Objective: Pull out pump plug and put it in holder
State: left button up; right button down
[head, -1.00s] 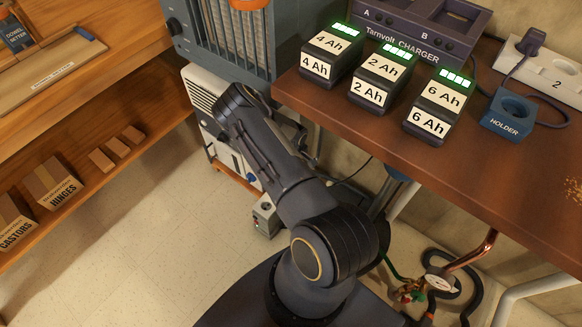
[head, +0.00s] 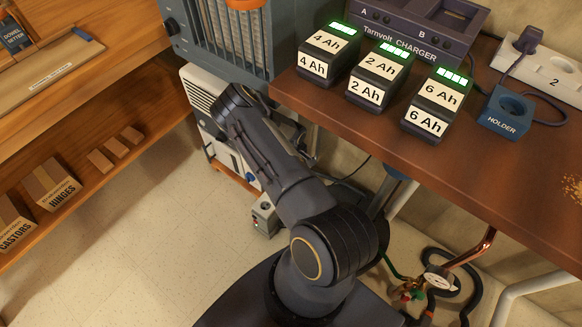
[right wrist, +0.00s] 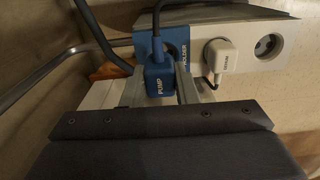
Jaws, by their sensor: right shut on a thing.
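In the right wrist view my right gripper (right wrist: 161,88) is shut on the blue pump plug (right wrist: 158,82), one grey finger on each side. A blue holder (right wrist: 183,40) with a dark round opening stands right behind the plug. I cannot tell whether the plug touches it or sits in it. In the head view my dark arm reaches up and left beside the bench, and its gripper is hidden. A blue holder (head: 506,112) with an empty socket stands on the bench. My left gripper is not in view.
A white socket strip (right wrist: 262,35) beside the holder carries a white plug (right wrist: 220,57) and an empty socket. The bench (head: 340,100) holds several batteries, a charger (head: 425,30) and another socket strip (head: 550,75).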

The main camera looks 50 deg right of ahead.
jog(key=shift+s+d+b, duration=0.2)
jog(key=shift+d+b, duration=0.2)
jog(key=shift+d, duration=0.15)
jog(key=shift+w+a+f, duration=0.1)
jog(key=shift+a+f, duration=0.1)
jog(key=shift+f, duration=0.1)
dwell(0.6)
jog(key=shift+w+a+f, duration=0.3)
jog(key=shift+a+f, duration=0.05)
jog(key=shift+a, duration=0.25)
dwell(0.4)
jog(key=shift+f+b, duration=1.4)
dwell(2.0)
jog(key=shift+r, duration=0.1)
dwell(0.4)
jog(key=c, duration=0.6)
grip_release()
jog(key=shift+r, duration=0.1)
